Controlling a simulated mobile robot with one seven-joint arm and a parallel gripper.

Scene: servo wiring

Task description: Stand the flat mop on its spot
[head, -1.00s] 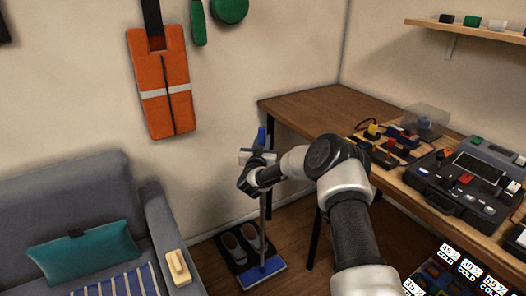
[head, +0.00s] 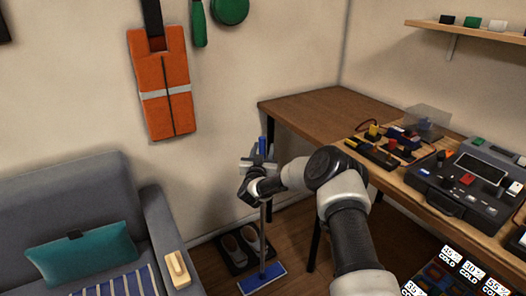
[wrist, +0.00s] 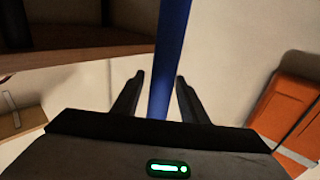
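The flat mop stands upright on the floor, its blue head (head: 262,278) down beside a dark shoe mat and its grey pole (head: 263,225) rising to a blue handle top (head: 262,147). My gripper (head: 258,163) is at the upper part of the pole, just below the handle top. In the wrist view the blue handle (wrist: 168,60) passes between the two black fingers (wrist: 160,80), with a narrow gap on each side, so the gripper looks open around it. No floor marking for the spot shows; the mop head may cover it.
The dark mat (head: 232,264) with a pair of shoes lies left of the mop head. A grey sofa (head: 155,215) stands further left. A wooden desk (head: 320,108) with electronics stands to the right, its dark leg (head: 315,240) near the mop. An orange vest (head: 162,95) hangs on the wall.

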